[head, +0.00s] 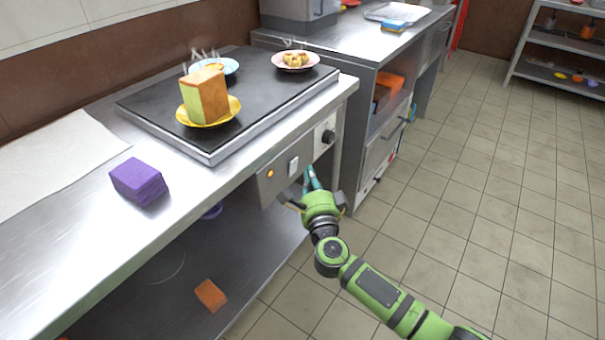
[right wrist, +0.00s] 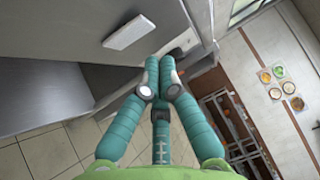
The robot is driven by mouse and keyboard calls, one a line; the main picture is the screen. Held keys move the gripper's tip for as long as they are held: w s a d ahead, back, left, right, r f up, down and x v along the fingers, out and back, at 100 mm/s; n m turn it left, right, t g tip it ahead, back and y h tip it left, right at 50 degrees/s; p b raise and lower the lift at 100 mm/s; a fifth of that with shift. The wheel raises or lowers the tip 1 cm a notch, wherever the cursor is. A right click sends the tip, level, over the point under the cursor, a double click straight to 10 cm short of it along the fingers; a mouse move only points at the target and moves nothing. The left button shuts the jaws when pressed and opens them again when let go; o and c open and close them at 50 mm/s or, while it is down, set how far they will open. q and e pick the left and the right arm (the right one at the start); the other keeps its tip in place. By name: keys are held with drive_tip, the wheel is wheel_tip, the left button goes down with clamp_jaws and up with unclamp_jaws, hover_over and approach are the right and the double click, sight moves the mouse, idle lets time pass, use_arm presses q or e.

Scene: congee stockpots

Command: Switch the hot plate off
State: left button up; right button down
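The hot plate (head: 225,100) is a wide dark slab set in the steel counter, with steaming food on it. My right gripper (head: 312,180) is just in front of and below the panel, apart from the switch. In the right wrist view its teal fingers (right wrist: 161,88) are together at the tips with nothing between them. My left gripper is out of view.
A yellow plate (head: 222,121) with a bread-like block, a blue plate (head: 228,65) and a pink plate (head: 284,66) stand on the hot plate. A purple block (head: 138,182) lies on the counter. A lower shelf (head: 185,275) runs underneath. The tiled floor at right is clear.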

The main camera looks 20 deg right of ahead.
sight(297, 159)
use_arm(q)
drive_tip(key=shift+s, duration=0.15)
use_arm(e)
drive_tip(key=shift+w+a+r, duration=0.15)
drive_tip(key=shift+w+a, duration=0.65)
drive_tip(key=shift+w, duration=0.15)
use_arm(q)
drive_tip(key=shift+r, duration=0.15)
use_arm(e)
drive_tip(key=shift+w+a+r+p, duration=0.25)
drive_tip(key=shift+r+p, duration=0.15)
drive_tip(key=shift+p, duration=0.3)
drive_tip(key=shift+f, duration=0.2)
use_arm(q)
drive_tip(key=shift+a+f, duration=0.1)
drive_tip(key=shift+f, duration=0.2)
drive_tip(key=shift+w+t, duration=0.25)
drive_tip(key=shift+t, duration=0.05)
